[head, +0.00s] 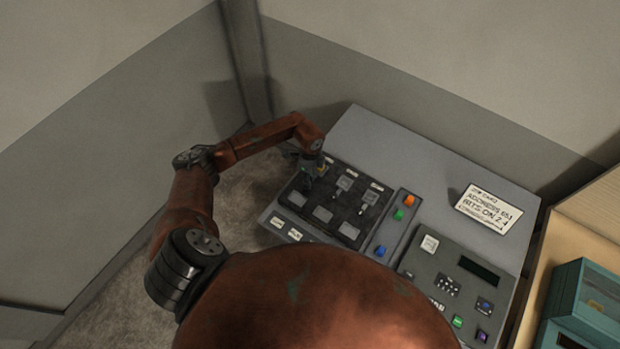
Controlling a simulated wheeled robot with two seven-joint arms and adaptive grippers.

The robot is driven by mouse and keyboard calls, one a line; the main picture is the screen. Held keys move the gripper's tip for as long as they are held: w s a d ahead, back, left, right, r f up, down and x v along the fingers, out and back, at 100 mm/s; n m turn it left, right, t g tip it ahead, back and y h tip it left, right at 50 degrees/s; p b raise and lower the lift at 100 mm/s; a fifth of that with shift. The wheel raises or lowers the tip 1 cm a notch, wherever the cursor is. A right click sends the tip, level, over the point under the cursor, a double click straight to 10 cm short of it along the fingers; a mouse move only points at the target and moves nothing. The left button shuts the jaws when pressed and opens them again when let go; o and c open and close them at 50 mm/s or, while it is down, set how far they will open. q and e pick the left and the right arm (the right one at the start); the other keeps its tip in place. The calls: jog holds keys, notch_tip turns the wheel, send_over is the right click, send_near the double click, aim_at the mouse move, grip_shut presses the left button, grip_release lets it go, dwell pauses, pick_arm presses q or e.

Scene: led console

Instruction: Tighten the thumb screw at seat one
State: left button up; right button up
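A black panel (335,196) on the sloping grey console (400,150) carries two rows of grey square pieces, with small pale labels along its edges. Grey pieces in the back row (345,182) look raised, but a thumb screw is too small to tell apart. My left arm comes in from the left, and my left gripper (316,168) is down at the panel's back left corner. It covers the leftmost back position, so what is there is hidden. Whether its fingers are open or shut, or touch anything, I cannot tell. My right gripper is not in view.
Right of the panel is a strip with orange (409,200), green (398,214) and blue (380,251) buttons. A keypad unit with a dark display (479,268) lies further right. A white card (488,209) reads "ADDRESS" and "BITS ON". A teal box (585,305) stands at far right. Walls enclose the back and left.

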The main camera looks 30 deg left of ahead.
pick_arm(q)
grip_shut()
